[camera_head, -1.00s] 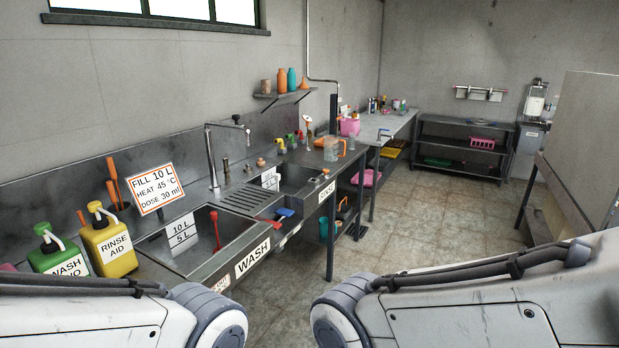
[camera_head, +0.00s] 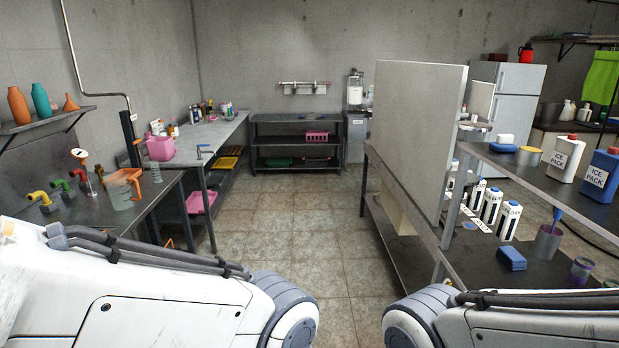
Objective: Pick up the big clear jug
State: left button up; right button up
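A clear jug (camera_head: 120,193) with an orange handle and rim stands upright on the end of the steel sink counter (camera_head: 165,188) at the left. My two white arms cross the bottom of the view, the left one below and in front of the jug. Both grippers are outside the picture, so I cannot see what they hold.
A tiled floor aisle (camera_head: 299,238) is open ahead. A steel table with a pink tub (camera_head: 160,148) stands at the left, a dark rack (camera_head: 297,124) at the back.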

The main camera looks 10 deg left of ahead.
aim_at(117, 184)
jog(key=i, duration=1.8)
jog(key=u, duration=1.1)
jog(key=i, duration=1.15)
jog(key=u, duration=1)
jog(key=i, duration=0.6)
jog(key=u, duration=0.05)
